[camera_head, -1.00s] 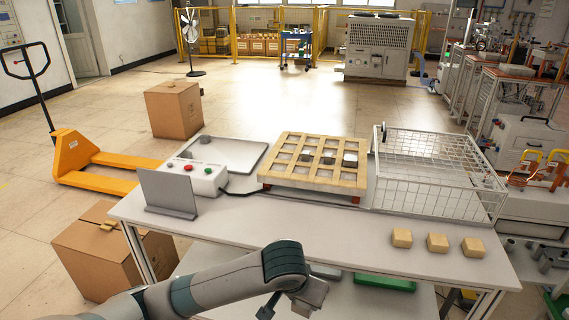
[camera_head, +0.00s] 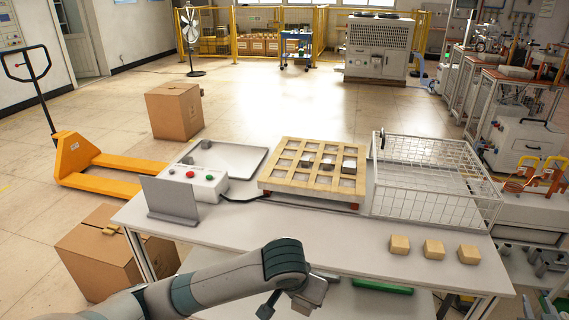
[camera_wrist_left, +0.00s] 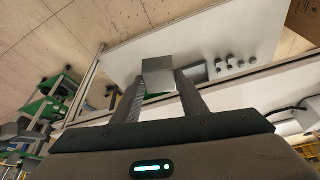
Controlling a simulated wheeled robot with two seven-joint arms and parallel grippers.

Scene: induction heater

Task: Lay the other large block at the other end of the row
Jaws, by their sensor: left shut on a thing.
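In the left wrist view my left gripper (camera_wrist_left: 160,95) is shut on a grey block (camera_wrist_left: 158,70), which sits between its fingertips. In the head view an arm of mine comes in from the lower left, and a gripper (camera_head: 309,296) shows only in part at its end, in front of the table. Its jaws are too hidden to read. A grey block (camera_head: 206,144) stands on the flat tray (camera_head: 246,157) at the left.
A control box (camera_head: 205,190) and a grey panel (camera_head: 169,199) stand at the table's left. A wire basket (camera_head: 425,207) stands right of the grid. Three tan blocks (camera_head: 433,249) lie at the front right. The table's front middle (camera_head: 320,233) is clear.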

